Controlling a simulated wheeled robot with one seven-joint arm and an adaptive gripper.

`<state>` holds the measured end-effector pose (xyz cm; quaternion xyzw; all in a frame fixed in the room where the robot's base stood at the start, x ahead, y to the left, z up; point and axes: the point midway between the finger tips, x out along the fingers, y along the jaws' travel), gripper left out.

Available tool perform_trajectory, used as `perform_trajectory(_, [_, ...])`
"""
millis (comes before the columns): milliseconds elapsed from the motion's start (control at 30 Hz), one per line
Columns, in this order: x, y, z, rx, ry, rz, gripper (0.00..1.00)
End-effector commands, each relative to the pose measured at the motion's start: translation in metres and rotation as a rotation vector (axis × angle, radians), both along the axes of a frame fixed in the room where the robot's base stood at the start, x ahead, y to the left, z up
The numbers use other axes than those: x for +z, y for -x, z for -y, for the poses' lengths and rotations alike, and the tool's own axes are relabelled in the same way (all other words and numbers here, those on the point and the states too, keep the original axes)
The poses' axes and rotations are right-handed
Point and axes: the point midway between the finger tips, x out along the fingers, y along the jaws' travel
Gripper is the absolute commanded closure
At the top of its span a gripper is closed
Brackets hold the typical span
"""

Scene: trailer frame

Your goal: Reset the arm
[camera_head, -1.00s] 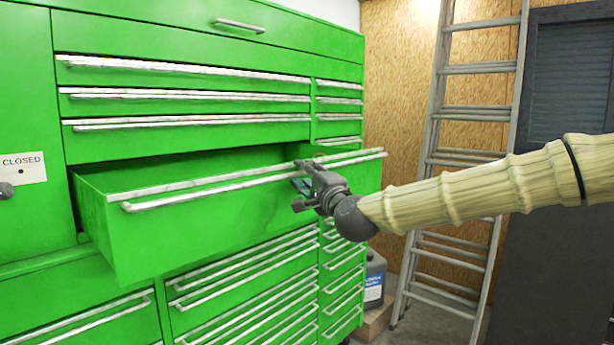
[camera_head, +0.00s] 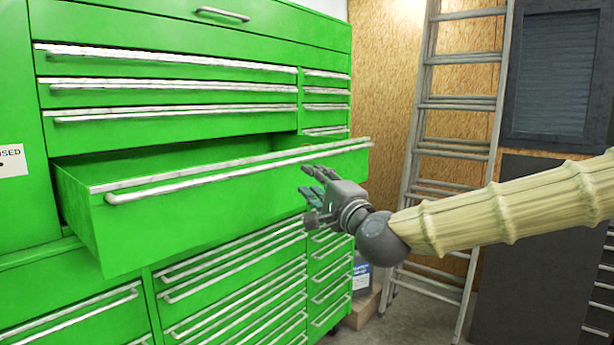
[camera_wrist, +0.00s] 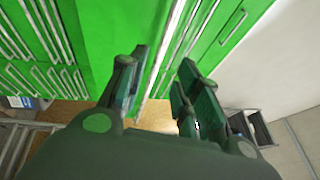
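My gripper (camera_head: 314,196) is in front of the open drawer's face, toward its right end and below the drawer's long handle, apart from that handle. In the wrist view my gripper (camera_wrist: 163,85) has its two fingers spread with nothing between them. The arm reaches in from the right side of the head view, with its sleeve covered in a pale fabric. The green drawer (camera_head: 220,215) is pulled well out of the cabinet, and its silver handle (camera_head: 180,184) runs along the upper front.
The green cabinet (camera_head: 200,40) has several other drawers, all shut. A metal ladder (camera_head: 418,130) leans by the wooden wall at the right. A container (camera_head: 361,275) stands on a box (camera_head: 362,308) on the floor. Open floor lies at the lower right.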

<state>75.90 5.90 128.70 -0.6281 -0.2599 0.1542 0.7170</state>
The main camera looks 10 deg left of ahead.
Motion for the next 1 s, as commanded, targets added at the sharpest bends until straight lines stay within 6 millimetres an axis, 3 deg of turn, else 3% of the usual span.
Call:
perform_trajectory(467, [-0.002,0.008,0.006,0.000,0.000,0.000,0.67])
perform_trajectory(567, [-0.010,0.008,0.005,0.000,0.011,-0.008,0.67])
perform_trajectory(667, [-0.037,0.006,0.002,0.000,0.051,-0.033,0.67])
perform_trajectory(767, [-0.085,0.004,0.000,0.001,0.122,-0.076,0.67])
perform_trajectory(1000, [-0.223,0.015,0.004,0.017,0.337,-0.197,0.67])
